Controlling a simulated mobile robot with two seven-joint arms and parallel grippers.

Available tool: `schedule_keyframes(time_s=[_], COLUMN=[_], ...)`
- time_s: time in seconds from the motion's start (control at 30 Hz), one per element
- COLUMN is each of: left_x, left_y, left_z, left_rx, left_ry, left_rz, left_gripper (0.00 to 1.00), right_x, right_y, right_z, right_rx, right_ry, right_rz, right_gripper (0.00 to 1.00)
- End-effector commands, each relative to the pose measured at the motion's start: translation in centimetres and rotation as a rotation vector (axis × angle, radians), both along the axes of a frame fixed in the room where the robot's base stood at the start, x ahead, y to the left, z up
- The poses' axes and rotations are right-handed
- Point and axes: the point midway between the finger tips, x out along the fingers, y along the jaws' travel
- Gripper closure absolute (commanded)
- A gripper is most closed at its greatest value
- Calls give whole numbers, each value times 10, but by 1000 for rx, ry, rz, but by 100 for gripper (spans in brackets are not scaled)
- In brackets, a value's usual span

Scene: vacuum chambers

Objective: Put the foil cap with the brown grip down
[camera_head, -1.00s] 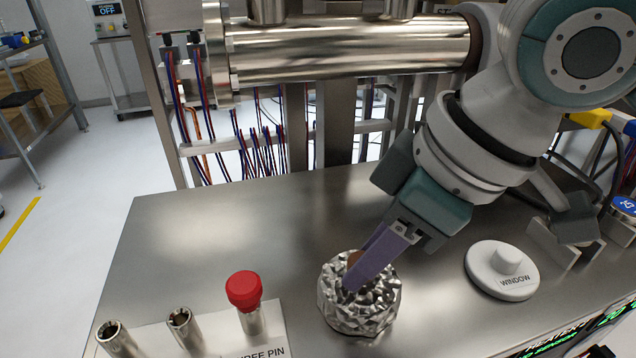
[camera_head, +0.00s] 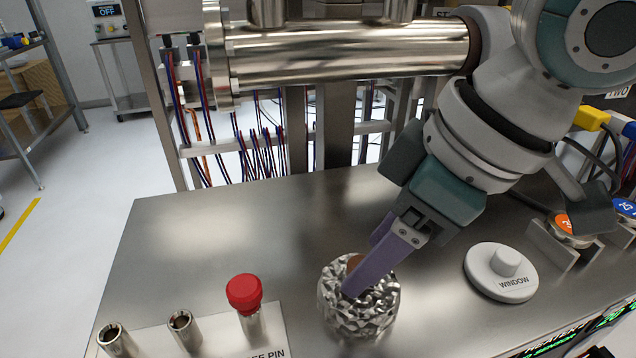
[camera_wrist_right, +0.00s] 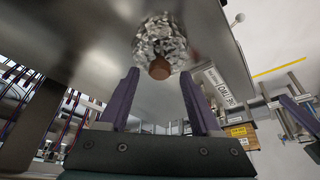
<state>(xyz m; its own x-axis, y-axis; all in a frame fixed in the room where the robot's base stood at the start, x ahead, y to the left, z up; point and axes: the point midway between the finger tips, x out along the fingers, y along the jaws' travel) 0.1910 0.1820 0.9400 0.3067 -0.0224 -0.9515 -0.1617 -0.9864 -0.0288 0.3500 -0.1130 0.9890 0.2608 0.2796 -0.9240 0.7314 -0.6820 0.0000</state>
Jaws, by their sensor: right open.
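The foil cap (camera_head: 352,312) is a crumpled silver piece resting on the metal bench top (camera_head: 200,240). Its brown grip (camera_head: 354,262) shows at its top, partly hidden behind a finger in the head view. My right gripper (camera_head: 352,278) is open, with its purple fingers reaching down at the cap's top. In the right wrist view the brown grip (camera_wrist_right: 160,69) lies just beyond and between the two spread fingertips (camera_wrist_right: 158,78), with clear space on both sides. The foil (camera_wrist_right: 160,38) spreads behind it. My left gripper is not in view.
A white round cap marked WINDOW (camera_head: 502,272) stands right of the foil cap. A red-topped pin (camera_head: 244,293) and metal sockets (camera_head: 184,328) sit at front left. A large steel tube (camera_head: 350,52) runs behind. The bench's back left is clear.

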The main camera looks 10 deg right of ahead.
Motion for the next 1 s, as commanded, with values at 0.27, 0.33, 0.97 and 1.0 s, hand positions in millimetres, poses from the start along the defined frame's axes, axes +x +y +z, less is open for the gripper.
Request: schedule_keyframes(time_s=[0.27, 0.33, 0.97, 1.0], left_x=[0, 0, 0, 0], left_y=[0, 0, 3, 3], left_z=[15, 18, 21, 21], left_rx=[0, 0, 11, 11], left_ry=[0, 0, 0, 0], left_rz=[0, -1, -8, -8], left_gripper=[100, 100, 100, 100], right_x=[-15, -19, -48, -52], right_y=[-18, -22, 17, 24], right_z=[61, 74, 65, 59], right_rx=[-1, -1, 106, 129], right_ry=[-6, -5, -54, -65], right_rz=[0, 0, 12, -16], right_gripper=[35, 35, 35, 35])
